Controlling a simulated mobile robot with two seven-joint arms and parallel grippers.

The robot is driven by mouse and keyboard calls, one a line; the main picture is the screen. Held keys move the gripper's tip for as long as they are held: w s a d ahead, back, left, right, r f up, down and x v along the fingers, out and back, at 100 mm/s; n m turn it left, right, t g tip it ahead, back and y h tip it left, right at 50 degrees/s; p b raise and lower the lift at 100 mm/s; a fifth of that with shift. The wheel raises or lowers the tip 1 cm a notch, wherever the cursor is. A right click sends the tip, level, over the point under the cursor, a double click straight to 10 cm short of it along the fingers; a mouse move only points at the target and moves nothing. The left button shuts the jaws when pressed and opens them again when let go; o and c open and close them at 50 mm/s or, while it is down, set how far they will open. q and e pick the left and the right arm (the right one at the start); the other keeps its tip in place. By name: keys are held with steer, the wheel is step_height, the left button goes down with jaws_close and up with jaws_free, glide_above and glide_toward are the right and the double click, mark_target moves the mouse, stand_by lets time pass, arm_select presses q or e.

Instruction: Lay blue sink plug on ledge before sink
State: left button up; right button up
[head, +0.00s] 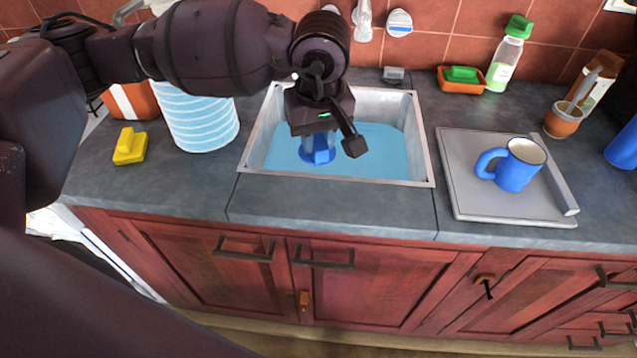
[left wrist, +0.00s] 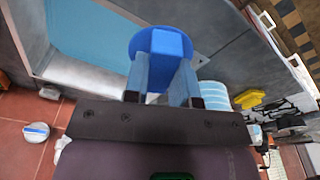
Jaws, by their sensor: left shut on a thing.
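The blue sink plug (head: 318,154) is held by my left gripper (head: 320,140) over the water-filled basin of the sink (head: 426,150). In the left wrist view the plug (left wrist: 160,46) sits between the two fingers of the left gripper (left wrist: 163,80), which is shut on it. Whether the plug touches the water is hard to tell. The ledge before the sink (head: 330,206) is a bare grey strip of counter between the basin and the cabinet fronts. My right gripper is not in view.
A yellow sponge-like block (head: 130,147) and a blue-white striped container (head: 203,125) stand left of the sink. A grey board (head: 470,200) with a blue mug (head: 516,170) lies right of it. A green-capped bottle (head: 507,58) stands behind. The ledge is clear.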

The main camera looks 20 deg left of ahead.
arm_select(q)
steer(key=shift+f+b, duration=0.3)
steer(key=shift+f, duration=5.7)
steer(key=o, duration=0.9)
steer(key=r, duration=0.8)
steer(key=s+d+r, duration=0.1)
steer(key=r, duration=0.3)
steer(key=shift+r, duration=0.15)
